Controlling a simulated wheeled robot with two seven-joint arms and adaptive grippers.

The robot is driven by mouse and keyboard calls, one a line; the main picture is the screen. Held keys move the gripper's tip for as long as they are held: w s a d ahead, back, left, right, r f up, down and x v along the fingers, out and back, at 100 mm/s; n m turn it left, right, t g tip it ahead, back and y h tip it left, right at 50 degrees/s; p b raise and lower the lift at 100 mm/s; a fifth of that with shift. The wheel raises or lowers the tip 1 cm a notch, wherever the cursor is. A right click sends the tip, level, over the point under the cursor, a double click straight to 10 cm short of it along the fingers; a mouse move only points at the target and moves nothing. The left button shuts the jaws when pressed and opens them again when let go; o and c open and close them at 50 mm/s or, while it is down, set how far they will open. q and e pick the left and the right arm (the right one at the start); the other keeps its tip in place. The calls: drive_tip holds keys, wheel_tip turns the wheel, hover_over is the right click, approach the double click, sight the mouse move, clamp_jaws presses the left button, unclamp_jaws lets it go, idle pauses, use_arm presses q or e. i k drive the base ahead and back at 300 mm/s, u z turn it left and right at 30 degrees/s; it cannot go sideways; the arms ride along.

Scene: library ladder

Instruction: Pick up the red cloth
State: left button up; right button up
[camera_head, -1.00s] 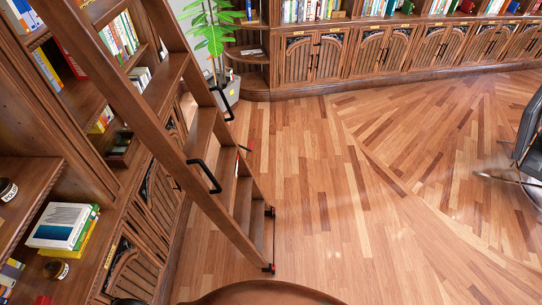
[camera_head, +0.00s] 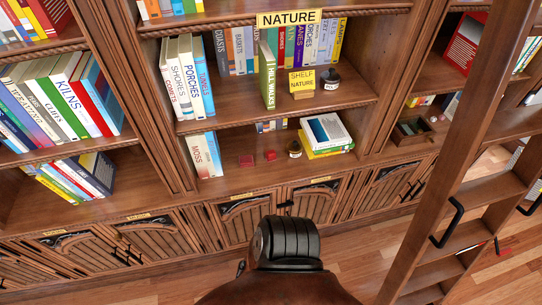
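A small flat dark-red piece (camera_head: 246,161) lies on the lower shelf of the middle bookcase, right of a few upright books. A smaller bright-red piece (camera_head: 270,155) lies just to its right. Either could be the red cloth, but both are too small to tell. A thin red bit (camera_head: 503,252) also shows past the ladder at the lower right, and I cannot tell what it is. Neither of my grippers is in view.
A wooden ladder (camera_head: 463,178) leans on the shelves at the right. A small jar (camera_head: 295,149) and stacked books (camera_head: 325,134) stand right of the red pieces. A nature sign (camera_head: 302,83) and an ink bottle (camera_head: 331,86) sit above. Closed cabinets (camera_head: 247,218) line the bottom.

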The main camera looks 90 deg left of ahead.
sight(245, 161)
drive_tip(key=u, duration=3.3)
